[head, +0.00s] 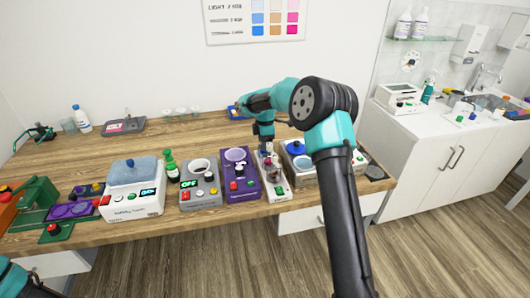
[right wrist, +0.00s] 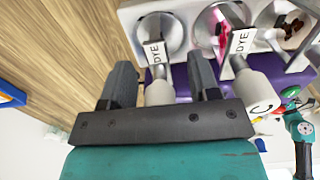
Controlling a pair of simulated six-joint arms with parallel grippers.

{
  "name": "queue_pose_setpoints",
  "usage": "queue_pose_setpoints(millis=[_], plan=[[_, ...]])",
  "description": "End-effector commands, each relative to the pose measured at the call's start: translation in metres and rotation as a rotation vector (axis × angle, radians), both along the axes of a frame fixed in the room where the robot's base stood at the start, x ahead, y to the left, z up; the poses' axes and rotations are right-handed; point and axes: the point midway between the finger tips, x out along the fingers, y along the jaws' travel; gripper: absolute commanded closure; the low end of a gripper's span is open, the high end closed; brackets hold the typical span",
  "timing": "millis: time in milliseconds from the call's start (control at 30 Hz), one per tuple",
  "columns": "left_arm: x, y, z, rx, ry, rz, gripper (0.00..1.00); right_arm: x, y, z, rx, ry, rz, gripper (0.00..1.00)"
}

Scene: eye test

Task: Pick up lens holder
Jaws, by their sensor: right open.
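My right gripper (head: 267,152) reaches down over a narrow white device (head: 277,185) near the table's front edge. In the right wrist view its two dark fingers (right wrist: 162,80) are apart. A pale rounded knob (right wrist: 160,93) shows between them; I cannot tell whether they touch it. The white device (right wrist: 130,14) there carries round metal cups and parts labelled DYE (right wrist: 154,52). No thing is clearly marked as the lens holder; a purple tray with two dark ovals (head: 70,210) at the left may be it.
On the wooden table (head: 140,143), a white machine with a blue top (head: 132,185), a grey machine (head: 200,188), a purple machine (head: 239,178) and a green bottle (head: 171,166) stand in a row. The table behind them is mostly clear.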

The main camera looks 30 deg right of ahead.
Motion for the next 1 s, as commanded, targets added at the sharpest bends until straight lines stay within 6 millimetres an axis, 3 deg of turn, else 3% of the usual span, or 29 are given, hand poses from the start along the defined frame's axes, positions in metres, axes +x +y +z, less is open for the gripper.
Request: queue_pose_setpoints(millis=[67, 633, 1000], plan=[[0.0, 0.0, 0.0, 0.0, 0.0, 0.0, 0.57, 0.0, 0.0, 0.0002, 0.0, 0.0, 0.0, 0.44], [0.0, 0.0, 0.0, 0.0, 0.0, 0.0, 0.57, 0.0, 0.0, 0.0003, 0.0, 0.0, 0.0, 0.98], [0.0, 0.0, 0.0, 0.0, 0.0, 0.0, 0.57, 0.0003, -0.0002, 0.0074, 0.0, -0.001, 0.0, 0.99]])
